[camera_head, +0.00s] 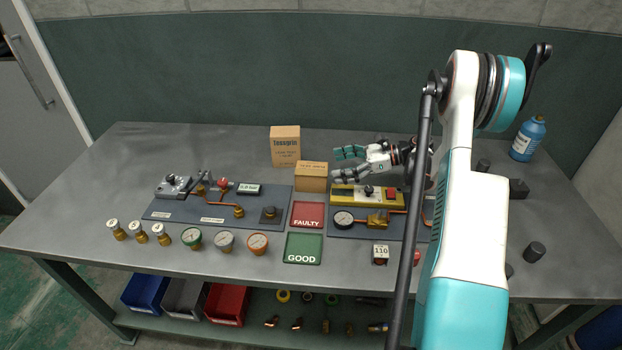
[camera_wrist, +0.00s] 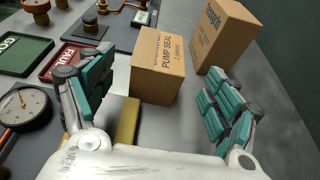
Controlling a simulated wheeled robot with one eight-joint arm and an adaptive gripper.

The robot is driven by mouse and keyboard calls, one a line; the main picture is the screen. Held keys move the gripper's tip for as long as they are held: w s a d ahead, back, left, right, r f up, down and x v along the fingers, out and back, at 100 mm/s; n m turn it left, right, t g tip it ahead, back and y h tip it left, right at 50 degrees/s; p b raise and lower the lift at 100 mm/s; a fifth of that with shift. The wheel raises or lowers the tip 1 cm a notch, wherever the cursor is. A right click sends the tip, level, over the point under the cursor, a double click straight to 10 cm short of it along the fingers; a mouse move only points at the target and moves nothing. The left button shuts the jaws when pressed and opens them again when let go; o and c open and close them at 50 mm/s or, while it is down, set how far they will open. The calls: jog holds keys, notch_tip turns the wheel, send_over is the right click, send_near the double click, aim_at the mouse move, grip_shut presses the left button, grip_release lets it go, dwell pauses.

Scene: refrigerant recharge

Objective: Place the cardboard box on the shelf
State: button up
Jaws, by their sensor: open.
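Two cardboard boxes stand upright on the table. The taller one (camera_head: 285,146) is at the back, and in the wrist view (camera_wrist: 222,36) it stands behind and right of the smaller one. The smaller box (camera_head: 311,177), labelled "PUMP SEAL", also shows in the wrist view (camera_wrist: 157,68). My gripper (camera_head: 350,164) is open and empty, right of the small box in the head view. In the wrist view its fingers (camera_wrist: 158,100) are spread, with the small box ahead between them, apart from both. The lower shelf (camera_head: 262,304) under the table holds bins and small parts.
Gauge boards (camera_head: 165,209) lie left and right of the red FAULTY tray (camera_head: 307,215) and green GOOD tray (camera_head: 303,248). Several gauges and fittings stand along the front. A blue bottle (camera_head: 528,138) is at the back right. The table's back left is clear.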

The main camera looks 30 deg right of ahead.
aim_at(312, 168)
jog(key=x, duration=0.4)
jog(key=shift+b, duration=0.35)
jog(key=shift+b+x, duration=1)
jog(key=shift+x, duration=1.7)
jog(key=shift+f, duration=0.1)
jog(key=c, duration=1.5)
